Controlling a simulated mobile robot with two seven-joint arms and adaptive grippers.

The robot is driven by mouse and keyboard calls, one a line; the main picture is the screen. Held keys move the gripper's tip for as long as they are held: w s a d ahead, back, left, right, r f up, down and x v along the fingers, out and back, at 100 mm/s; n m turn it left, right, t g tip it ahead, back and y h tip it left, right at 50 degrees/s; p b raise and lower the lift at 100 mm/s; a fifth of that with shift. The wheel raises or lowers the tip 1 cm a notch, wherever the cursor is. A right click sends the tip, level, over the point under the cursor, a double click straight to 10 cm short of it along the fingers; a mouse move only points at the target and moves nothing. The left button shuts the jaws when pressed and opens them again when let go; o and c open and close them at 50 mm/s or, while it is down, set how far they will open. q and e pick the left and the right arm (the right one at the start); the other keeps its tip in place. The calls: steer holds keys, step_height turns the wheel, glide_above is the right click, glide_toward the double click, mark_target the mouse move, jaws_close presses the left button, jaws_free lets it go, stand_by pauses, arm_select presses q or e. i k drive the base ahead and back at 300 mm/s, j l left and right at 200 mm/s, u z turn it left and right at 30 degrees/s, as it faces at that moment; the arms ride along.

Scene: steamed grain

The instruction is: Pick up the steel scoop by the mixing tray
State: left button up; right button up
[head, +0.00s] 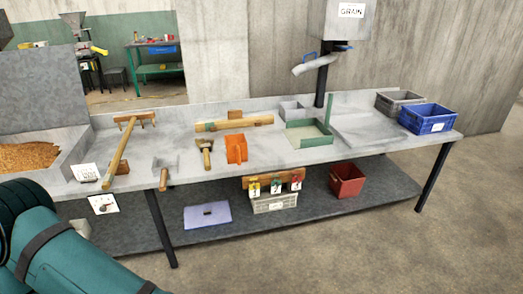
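The steel scoop (165,163) lies on the bench, with its grey metal pan toward the back and its wooden handle (163,180) pointing to the front edge. It is to the right of the mixing tray (75,143), which holds brown grain at the far left. A long wooden-handled tool (119,150) lies between the tray and the scoop. Part of my teal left arm fills the lower left corner, but its gripper is not visible. My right gripper is not in view either.
A wooden-handled brush (206,152) and an orange container (236,148) stand right of the scoop. A white label card (86,173) is near the tray. Grey (397,101) and blue (428,117) crates stand at the bench's right end. A lower shelf (330,205) holds a red bin (347,180).

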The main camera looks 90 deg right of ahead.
mark_target(163, 168)
steer(key=z, duration=2.75)
